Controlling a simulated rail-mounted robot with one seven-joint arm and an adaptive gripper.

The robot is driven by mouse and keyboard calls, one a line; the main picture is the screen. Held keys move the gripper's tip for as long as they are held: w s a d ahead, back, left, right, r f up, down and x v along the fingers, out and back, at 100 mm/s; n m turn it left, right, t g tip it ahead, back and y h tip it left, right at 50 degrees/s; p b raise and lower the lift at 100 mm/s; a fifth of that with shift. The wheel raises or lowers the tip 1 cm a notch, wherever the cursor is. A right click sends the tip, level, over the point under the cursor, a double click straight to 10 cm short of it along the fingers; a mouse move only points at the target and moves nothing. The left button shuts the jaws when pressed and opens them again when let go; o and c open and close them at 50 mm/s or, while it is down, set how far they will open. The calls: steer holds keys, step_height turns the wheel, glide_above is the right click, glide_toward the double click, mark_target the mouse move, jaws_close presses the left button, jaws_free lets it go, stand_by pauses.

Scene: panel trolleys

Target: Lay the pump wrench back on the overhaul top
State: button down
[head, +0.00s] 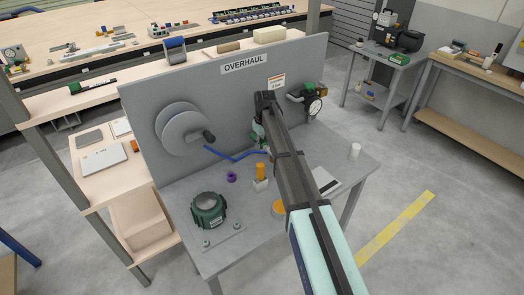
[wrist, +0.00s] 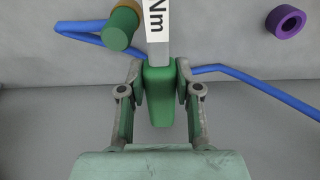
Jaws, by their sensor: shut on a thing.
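The overhaul top (head: 335,148) is a grey table top below an upright grey panel lettered OVERHAUL (head: 215,85). In the wrist view my gripper (wrist: 160,95) is shut on the green handle of the pump wrench (wrist: 159,92), one finger on each side. A grey shaft runs up from the handle, with a white strip lettered "Nm" in line with it. In the head view my gripper (head: 262,138) is close to the panel, and my arm covers most of it and the wrench. I cannot tell whether the wrench touches the top.
A blue hose (head: 235,157) and a purple ring (head: 231,176) are near my gripper. A yellow-topped piece (head: 261,172), a green pump (head: 208,210) and a white cylinder (head: 354,150) stand on the top.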

steer(key=p, duration=0.2)
glide_above(262, 159)
steer(key=shift+s+d+f, duration=0.1)
steer(key=shift+s+f, duration=0.15)
steer(key=shift+f, duration=0.85)
steer(key=shift+s+f, duration=0.2)
steer(key=shift+f, duration=0.85)
steer(key=shift+w+f+p, duration=0.2)
steer(key=shift+f+p, duration=0.2)
steer(key=shift+f, duration=0.4)
steer(key=shift+f, duration=0.2)
steer(key=c, duration=0.8)
jaws_free()
steer(key=shift+r, duration=0.1)
steer(key=r+b, duration=0.1)
steer(key=r, duration=0.3)
steer(key=r+b, duration=0.2)
steer(key=r, duration=0.2)
steer(key=s+r+b, duration=0.1)
steer(key=r, duration=0.3)
steer(key=shift+d+r, duration=0.1)
